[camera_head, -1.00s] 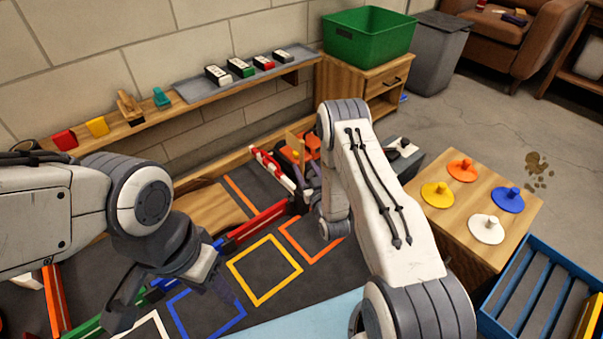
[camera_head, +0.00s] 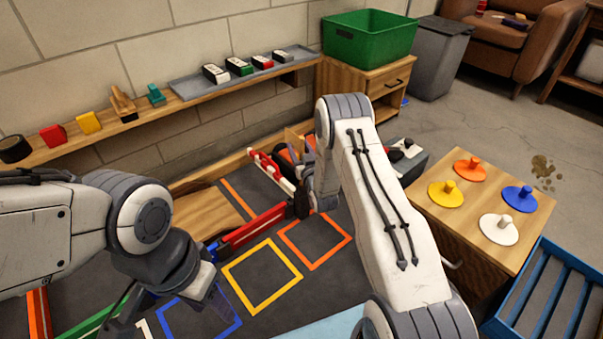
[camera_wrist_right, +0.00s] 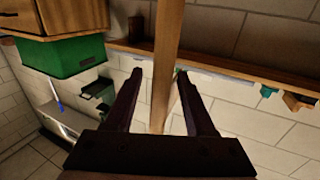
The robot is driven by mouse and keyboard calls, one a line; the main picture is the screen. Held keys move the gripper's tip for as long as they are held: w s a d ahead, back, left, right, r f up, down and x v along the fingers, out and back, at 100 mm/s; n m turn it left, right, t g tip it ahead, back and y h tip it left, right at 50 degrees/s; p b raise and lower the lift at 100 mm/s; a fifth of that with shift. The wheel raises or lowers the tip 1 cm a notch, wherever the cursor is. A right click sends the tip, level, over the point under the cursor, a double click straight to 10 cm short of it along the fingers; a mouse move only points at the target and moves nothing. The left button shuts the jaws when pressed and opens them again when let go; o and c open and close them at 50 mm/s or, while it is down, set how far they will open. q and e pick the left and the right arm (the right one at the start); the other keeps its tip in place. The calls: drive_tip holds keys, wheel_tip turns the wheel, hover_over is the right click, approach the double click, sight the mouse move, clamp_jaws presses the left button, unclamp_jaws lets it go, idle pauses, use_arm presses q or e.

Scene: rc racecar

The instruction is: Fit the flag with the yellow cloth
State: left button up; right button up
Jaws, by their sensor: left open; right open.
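I cannot make out a flag with yellow cloth in either view. My right gripper (camera_head: 306,185) is at the far side of the marked floor, partly hidden by my right arm. In the right wrist view its two fingers (camera_wrist_right: 158,85) are apart, with a wooden post (camera_wrist_right: 168,40) showing between and beyond them. I cannot tell whether they touch it. My left gripper (camera_head: 168,308) is open and low over the blue square outline, with nothing seen in it. A red and white part (camera_head: 262,162) stands beside my right gripper.
A wall shelf (camera_head: 60,150) holds a yellow block (camera_head: 88,122), a red block (camera_head: 53,136) and a grey tray (camera_head: 190,88). A green bin (camera_head: 370,37) sits on a wooden cabinet. At right, a wooden table (camera_head: 450,228) holds several coloured knobbed discs; a blue crate (camera_head: 545,262) stands beside it.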

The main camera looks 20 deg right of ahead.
clamp_jaws()
idle(1.4)
